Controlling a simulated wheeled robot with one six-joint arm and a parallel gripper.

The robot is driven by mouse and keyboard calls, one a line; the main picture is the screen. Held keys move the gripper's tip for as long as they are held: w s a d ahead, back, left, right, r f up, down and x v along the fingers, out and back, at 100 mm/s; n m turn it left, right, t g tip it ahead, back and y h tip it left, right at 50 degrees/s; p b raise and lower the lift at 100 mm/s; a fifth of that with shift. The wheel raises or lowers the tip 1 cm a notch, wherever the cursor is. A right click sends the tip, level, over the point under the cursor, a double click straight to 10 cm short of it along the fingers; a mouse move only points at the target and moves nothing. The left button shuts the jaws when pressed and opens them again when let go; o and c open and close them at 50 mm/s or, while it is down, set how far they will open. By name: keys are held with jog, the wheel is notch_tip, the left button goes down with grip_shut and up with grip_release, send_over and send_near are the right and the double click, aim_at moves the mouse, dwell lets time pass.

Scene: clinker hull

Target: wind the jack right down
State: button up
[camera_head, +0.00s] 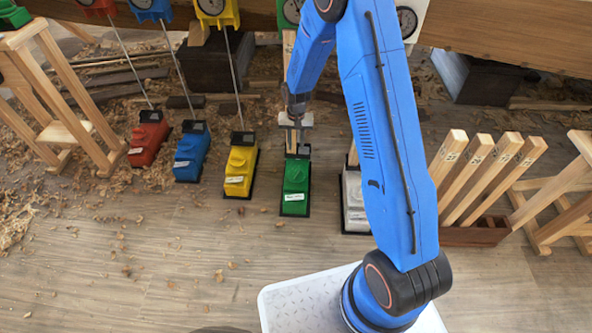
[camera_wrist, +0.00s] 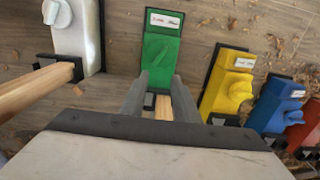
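A green jack (camera_head: 295,187) stands on the floor, with a raised green knob and a white label on its top. In the wrist view the green jack (camera_wrist: 160,50) lies straight ahead, beyond the fingertips. My gripper (camera_head: 295,122) is at the jack's far end, above its dark socket. In the wrist view my gripper (camera_wrist: 160,78) has its two grey fingers apart, with green showing between them. A wooden prop (camera_wrist: 163,107) shows between and below the fingers; I cannot tell whether they touch it. The task does not name which jack.
Red (camera_head: 148,138), blue (camera_head: 191,152) and yellow (camera_head: 240,165) jacks stand to the left, each with a thin rod rising to a gauge. A white jack (camera_head: 353,200) stands to the right, partly behind my arm. A rack of wooden props (camera_head: 478,234) is farther right.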

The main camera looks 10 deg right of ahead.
aim_at(296, 171)
notch_tip(296, 171, down, 18)
jog(key=m, duration=0.5)
jog(key=shift+r, duration=0.25)
dwell(0.3)
grip_shut()
